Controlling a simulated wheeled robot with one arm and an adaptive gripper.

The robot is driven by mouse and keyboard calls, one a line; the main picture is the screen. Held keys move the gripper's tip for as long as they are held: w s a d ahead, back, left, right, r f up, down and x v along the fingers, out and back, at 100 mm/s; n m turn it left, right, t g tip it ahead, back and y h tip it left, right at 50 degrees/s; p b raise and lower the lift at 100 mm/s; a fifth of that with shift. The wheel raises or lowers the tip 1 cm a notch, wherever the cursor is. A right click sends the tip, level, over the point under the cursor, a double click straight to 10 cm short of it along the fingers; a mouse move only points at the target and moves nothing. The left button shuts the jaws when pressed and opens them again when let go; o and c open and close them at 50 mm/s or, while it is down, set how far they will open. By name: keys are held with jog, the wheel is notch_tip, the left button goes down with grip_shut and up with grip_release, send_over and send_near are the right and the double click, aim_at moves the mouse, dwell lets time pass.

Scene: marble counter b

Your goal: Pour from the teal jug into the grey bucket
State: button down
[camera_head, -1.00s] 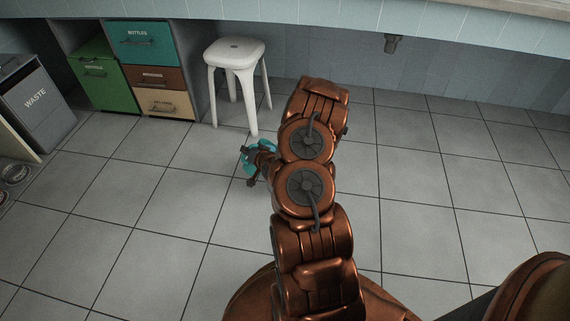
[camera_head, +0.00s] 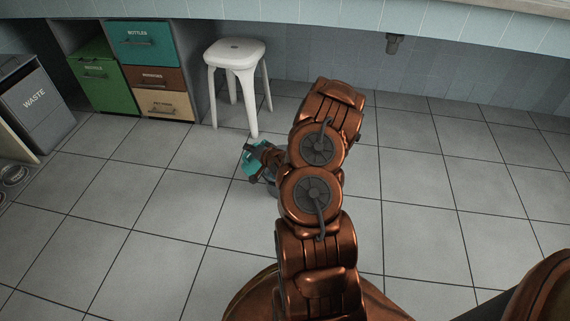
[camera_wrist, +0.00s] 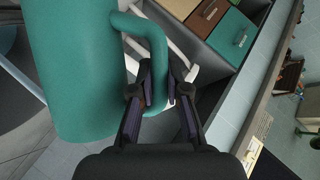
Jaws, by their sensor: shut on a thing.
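The teal jug (camera_head: 251,163) is held in the air over the floor, left of my arm and largely hidden by it. In the wrist view the jug's body (camera_wrist: 72,75) fills the left side and looks tilted in the picture. My gripper (camera_wrist: 164,86) is shut on the jug's handle, which runs between the fingers. In the head view my gripper (camera_head: 266,164) is small and partly covered by the arm. The jug's contents are not visible.
A white stool (camera_head: 236,58) stands behind the jug. Left of it are drawers, a teal one (camera_head: 145,45) among them, and a grey waste bin (camera_head: 40,105). Tiled floor is open to the left and right of my arm.

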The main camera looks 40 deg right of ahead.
aim_at(263, 141)
jog(key=shift+d+b, duration=0.25)
jog(key=shift+b, duration=0.05)
jog(key=shift+s+d+f+m+t+y+b, duration=0.3)
jog(key=shift+d+f+m+y+b, duration=0.3)
jog(key=shift+m, duration=0.2)
dwell(1.2)
jog(key=shift+s+d+f+m+y+b, duration=0.15)
jog(key=shift+d+m+y+b, duration=0.15)
jog(key=shift+d+m+b, duration=0.25)
dwell(1.3)
jog(key=shift+s+d+r+m+t+y, duration=0.2)
jog(key=shift+d+r+m+t, duration=0.1)
jog(key=shift+d, duration=0.45)
jog(key=shift+s+d+r+m+t+y, duration=0.1)
jog(key=shift+s+d+r+m+t, duration=0.15)
jog(key=shift+d, duration=0.5)
jog(key=shift+d+r, duration=0.1)
jog(key=shift+d, duration=0.05)
jog(key=shift+d+p, duration=0.2)
jog(key=shift+p, duration=0.45)
jog(key=shift+s+d+m+p, duration=0.1)
jog(key=shift+d+m+p, duration=0.1)
jog(key=shift+m+p, duration=0.35)
jog(key=shift+d+f+p, duration=0.2)
jog(key=shift+d+p, duration=0.1)
jog(key=shift+p, duration=0.2)
jog(key=shift+s+d+f+y+p, duration=0.1)
jog(key=shift+d+f+y+p, duration=0.05)
jog(key=shift+y+p, duration=0.2)
